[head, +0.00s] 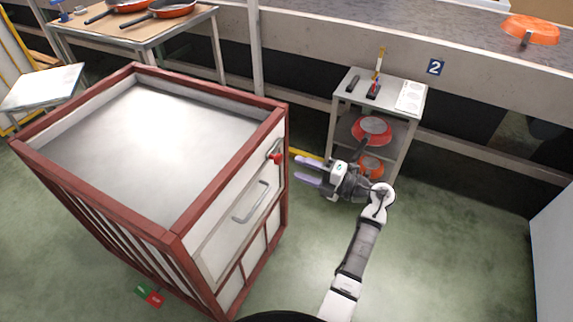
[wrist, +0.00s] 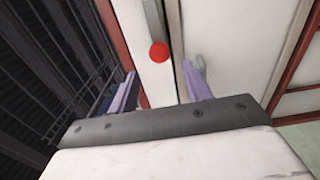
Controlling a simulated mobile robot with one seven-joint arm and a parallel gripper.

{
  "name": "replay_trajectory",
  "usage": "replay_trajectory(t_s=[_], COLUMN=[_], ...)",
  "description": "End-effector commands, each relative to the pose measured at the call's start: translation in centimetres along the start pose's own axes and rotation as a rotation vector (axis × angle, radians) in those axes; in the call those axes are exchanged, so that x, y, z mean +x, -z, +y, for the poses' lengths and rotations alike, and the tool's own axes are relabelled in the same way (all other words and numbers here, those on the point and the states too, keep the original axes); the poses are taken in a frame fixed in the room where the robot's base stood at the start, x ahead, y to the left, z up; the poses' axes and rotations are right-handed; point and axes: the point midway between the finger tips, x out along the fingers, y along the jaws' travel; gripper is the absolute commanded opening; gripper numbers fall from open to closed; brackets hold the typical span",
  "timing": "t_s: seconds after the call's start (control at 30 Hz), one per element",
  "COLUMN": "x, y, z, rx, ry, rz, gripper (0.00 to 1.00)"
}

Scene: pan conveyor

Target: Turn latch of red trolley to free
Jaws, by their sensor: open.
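The red trolley (head: 170,233) stands at the left in the head view, with a red frame, pale panels and a grey top. Its latch, with a red knob (head: 275,157), is near the upper far corner of the front panel. In the wrist view the red knob (wrist: 159,52) sits at the end of a grey latch lever (wrist: 153,20), ahead of the fingers. My gripper (head: 309,171) is open and empty, with its two purple fingers pointing at the trolley front, just right of the knob in the head view. It also shows in the wrist view (wrist: 160,90).
A grey handle (head: 250,202) sits on the front panel below the latch. A small shelf stand (head: 420,98) with red pans is behind my gripper. A conveyor (head: 330,40) runs along the back. Green floor is free at the right front.

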Motion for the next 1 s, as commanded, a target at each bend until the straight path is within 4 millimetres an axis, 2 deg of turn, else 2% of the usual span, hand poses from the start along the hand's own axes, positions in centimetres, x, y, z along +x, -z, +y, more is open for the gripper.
replay_trajectory(t_s=[0.1,0.33,0.87,1.0], x=[-2.6,-5.3,-5.7,-4.9], y=[-0.1,0.0,0.0,0.1], z=[-0.1,0.0,0.0,0.7], rx=[-0.002,0.000,0.000,-0.015], ry=[0.000,0.000,0.000,-0.013], rz=[-0.004,-0.002,0.000,0.008], gripper=[0.49,0.49,0.49,0.49])
